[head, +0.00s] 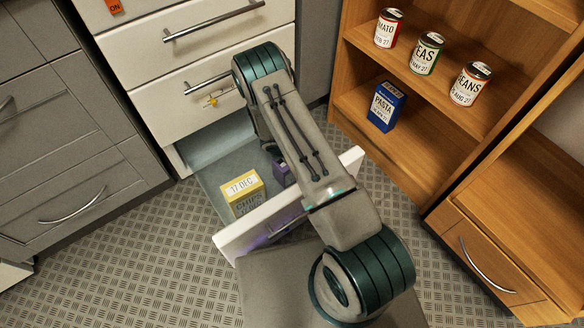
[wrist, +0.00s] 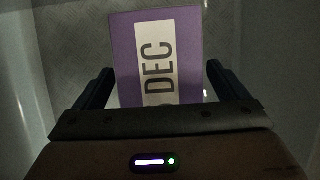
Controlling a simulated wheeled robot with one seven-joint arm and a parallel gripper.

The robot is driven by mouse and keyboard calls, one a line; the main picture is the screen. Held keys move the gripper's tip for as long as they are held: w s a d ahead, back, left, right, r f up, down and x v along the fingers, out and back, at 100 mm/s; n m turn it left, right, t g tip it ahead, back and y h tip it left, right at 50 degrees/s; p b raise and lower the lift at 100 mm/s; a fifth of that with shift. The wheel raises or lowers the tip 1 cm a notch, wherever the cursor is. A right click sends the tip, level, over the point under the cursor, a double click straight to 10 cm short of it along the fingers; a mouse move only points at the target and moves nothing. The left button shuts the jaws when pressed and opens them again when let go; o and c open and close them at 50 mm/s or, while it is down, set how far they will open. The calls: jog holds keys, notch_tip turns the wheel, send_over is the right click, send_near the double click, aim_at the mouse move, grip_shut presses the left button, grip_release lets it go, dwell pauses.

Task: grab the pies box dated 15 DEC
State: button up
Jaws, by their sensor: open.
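In the wrist view a purple box (wrist: 190,40) with a white label shows from above. The label reads DEC; the day number is cut off by my gripper body and I cannot read it. My gripper (wrist: 160,68) is open, with one dark finger on each side of the box and small gaps between. In the head view a dark purple box (head: 280,173) shows in the open drawer, mostly hidden by my arm. My gripper is hidden there too. A yellow box (head: 241,189) reading 17 DEC and CHIPS sits in the drawer to its left.
The open drawer (head: 232,240) has a white front and grey floor. Other drawers with bar handles (head: 215,20) are shut above it. A wooden shelf (head: 435,150) at right holds a blue pasta box (head: 387,107) and labelled cans (head: 427,53).

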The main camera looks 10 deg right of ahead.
jog(key=shift+x, duration=0.9)
jog(key=shift+f+b, duration=0.25)
jog(key=shift+b, duration=0.15)
jog(key=c, duration=1.4)
